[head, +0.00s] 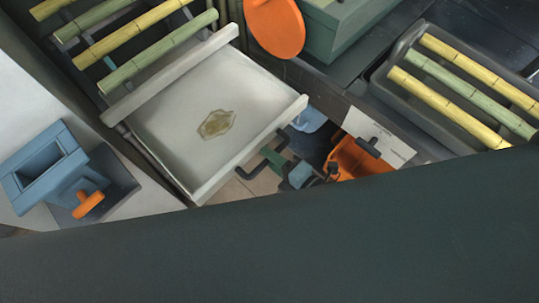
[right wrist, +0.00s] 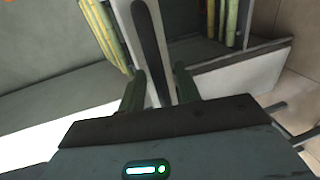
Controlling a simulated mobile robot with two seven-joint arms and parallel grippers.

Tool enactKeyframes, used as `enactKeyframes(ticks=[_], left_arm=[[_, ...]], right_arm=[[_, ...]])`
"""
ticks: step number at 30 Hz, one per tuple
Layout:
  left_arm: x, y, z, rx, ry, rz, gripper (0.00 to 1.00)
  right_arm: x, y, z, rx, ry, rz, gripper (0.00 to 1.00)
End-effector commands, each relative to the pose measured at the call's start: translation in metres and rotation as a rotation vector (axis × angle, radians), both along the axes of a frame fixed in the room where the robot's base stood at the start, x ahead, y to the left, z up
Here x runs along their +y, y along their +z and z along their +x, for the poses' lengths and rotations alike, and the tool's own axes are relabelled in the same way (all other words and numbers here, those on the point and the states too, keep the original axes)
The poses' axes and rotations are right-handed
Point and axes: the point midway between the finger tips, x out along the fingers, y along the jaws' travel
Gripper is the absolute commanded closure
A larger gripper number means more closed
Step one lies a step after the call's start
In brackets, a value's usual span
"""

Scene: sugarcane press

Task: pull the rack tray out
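The rack tray (head: 170,118) is a pale, shallow tray with a yellowish hexagonal mark on its floor, below the rack's cane stalks in the head view. A dark bar handle (head: 246,171) sticks out from its front panel. My right gripper (head: 283,167) is at this handle. In the right wrist view its two green fingers (right wrist: 160,84) stand apart, with the dark handle bar (right wrist: 149,45) between them and a visible gap on the right side. The fingers look open around the bar. My left gripper is not in view.
Green and yellow canes (head: 130,35) lie on the rack at upper left. A blue press-like device (head: 45,168) with an orange knob stands at left. A dark tray (head: 405,50) of canes is at right. A green box (head: 345,25) and an orange disc (head: 273,25) are at top.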

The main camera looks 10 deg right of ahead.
Motion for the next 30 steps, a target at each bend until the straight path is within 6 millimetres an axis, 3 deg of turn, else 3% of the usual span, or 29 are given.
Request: enactKeyframes(ticks=[13,30], left_arm=[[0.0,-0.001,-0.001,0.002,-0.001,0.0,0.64],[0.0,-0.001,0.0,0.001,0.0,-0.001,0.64]], right_arm=[[-0.036,0.011,-0.049,0.001,0.0,-0.002,0.67],[-0.04,0.014,-0.055,-0.001,0.001,0.0,0.67]])
